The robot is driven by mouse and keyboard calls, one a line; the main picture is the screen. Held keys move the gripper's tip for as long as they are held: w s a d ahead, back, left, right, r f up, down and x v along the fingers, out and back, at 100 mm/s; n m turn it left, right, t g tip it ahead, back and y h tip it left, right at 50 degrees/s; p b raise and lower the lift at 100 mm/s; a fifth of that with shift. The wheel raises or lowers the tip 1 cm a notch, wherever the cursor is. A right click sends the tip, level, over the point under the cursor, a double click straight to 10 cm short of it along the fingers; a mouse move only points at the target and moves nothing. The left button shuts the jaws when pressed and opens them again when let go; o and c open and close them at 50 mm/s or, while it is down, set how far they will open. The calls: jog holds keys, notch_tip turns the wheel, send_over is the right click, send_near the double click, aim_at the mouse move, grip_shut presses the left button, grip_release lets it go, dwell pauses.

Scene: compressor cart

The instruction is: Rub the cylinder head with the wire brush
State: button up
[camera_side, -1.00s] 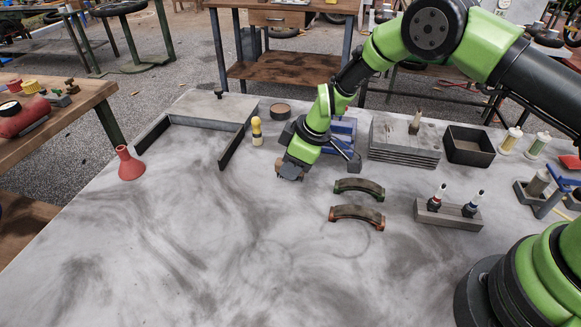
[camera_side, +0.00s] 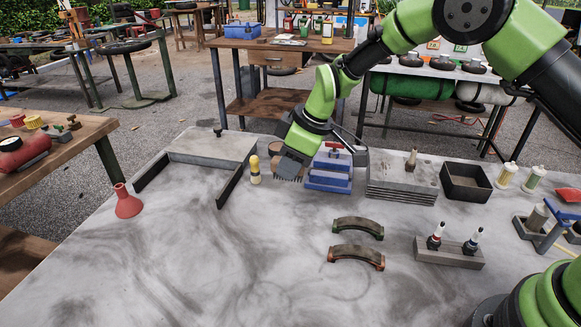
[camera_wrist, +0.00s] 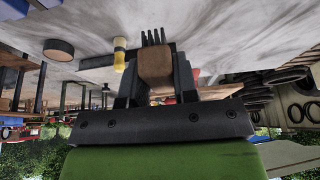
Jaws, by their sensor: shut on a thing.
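The cylinder head appears to be the grey finned block (camera_side: 402,180) with a small fitting on top, right of centre in the side view. In the wrist view my gripper (camera_wrist: 155,85) is shut on the wire brush (camera_wrist: 155,66), a brown block with dark bristles pointing away from the jaws. In the side view the brush is a small brownish shape under the jaws, held above the table. The cylinder head cannot be made out in the wrist view.
Two curved shoes (camera_side: 357,242), a plug holder (camera_side: 448,252) and a black tray (camera_side: 466,182) lie rightward.

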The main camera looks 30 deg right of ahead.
jog(key=shift+o, duration=1.2)
jog(key=shift+c, duration=0.7)
jog(key=shift+d, duration=0.15)
jog(key=s+d+r, duration=0.1)
jog(key=d+r, duration=0.1)
jog(key=d, duration=0.8)
jog(key=r, duration=0.1)
send_over(381, 176)
jog(key=d, duration=0.1)
jog(key=shift+s+d+f, duration=0.1)
jog(key=shift+s+f, duration=0.15)
jog(key=shift+f, duration=1.4)
jog(key=shift+s+f, duration=0.2)
jog(key=shift+f, duration=1.45)
jog(key=shift+w+d+f, duration=0.35)
jog(key=shift+w+f, duration=0.1)
jog(key=shift+f, duration=0.25)
jog(key=shift+c, duration=0.7)
jog(key=shift+w+d, duration=2.25)
jog(key=shift+d, duration=0.05)
jog(key=shift+s+a, duration=2.55)
jog(key=shift+s+a+r, duration=0.15)
notch_tip(381, 176, up, 8)
